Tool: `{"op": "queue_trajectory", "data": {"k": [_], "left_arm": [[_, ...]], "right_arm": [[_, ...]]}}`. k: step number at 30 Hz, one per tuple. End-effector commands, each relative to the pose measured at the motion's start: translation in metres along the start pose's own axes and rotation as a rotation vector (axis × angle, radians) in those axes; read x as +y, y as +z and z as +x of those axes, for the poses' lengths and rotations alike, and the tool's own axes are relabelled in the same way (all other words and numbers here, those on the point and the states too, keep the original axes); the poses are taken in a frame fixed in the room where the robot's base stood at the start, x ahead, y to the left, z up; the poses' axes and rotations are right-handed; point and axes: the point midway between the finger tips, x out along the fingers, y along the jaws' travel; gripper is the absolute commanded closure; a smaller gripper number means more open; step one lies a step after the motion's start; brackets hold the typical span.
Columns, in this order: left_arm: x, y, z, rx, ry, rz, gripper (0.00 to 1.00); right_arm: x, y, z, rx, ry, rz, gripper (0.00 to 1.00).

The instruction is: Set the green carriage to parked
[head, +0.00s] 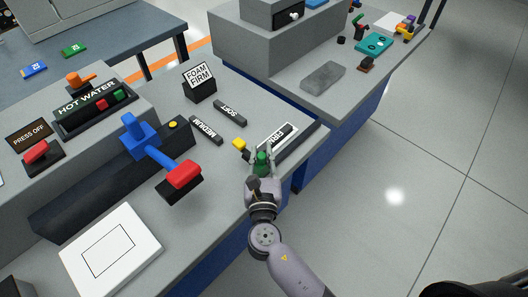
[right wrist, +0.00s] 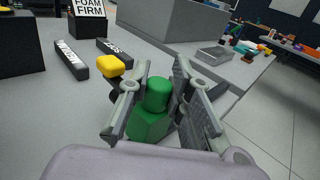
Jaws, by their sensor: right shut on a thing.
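The green carriage (head: 262,158) is a small green block with a rounded knob on top, at the near right edge of the grey bench. My right gripper (head: 261,163) has its fingers on both sides of it. In the right wrist view the green carriage (right wrist: 153,108) sits between the two fingers (right wrist: 155,105), with its lower part partly hidden. A yellow block (head: 239,144) lies just left of it, and also shows in the right wrist view (right wrist: 110,66). I see no label reading parked. My left gripper is not in view.
A blue lever with a red grip (head: 184,174) juts out to the left. Open floor lies right.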

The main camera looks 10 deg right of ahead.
Motion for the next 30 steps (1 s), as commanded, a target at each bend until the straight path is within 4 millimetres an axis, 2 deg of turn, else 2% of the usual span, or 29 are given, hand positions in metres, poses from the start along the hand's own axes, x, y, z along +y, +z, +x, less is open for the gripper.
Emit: {"op": "queue_trajectory", "data": {"k": [3, 4, 13, 23, 26, 30], "left_arm": [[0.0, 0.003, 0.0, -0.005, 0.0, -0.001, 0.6], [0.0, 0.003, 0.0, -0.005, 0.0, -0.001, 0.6], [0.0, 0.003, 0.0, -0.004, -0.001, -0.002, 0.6], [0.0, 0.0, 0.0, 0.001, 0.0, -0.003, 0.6], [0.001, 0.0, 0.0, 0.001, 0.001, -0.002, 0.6], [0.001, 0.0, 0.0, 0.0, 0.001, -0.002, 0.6]], "right_arm": [[0.004, -0.002, -0.002, 0.005, 0.009, 0.006, 1.0], [0.004, -0.002, -0.002, 0.005, 0.01, 0.006, 0.79], [0.003, -0.001, -0.001, 0.004, 0.007, 0.004, 0.59], [0.002, -0.001, -0.003, 0.003, 0.005, 0.002, 0.59], [0.002, -0.002, -0.011, 0.005, 0.006, 0.002, 0.59], [0.002, -0.003, -0.037, 0.007, 0.007, 0.002, 0.59]]}}
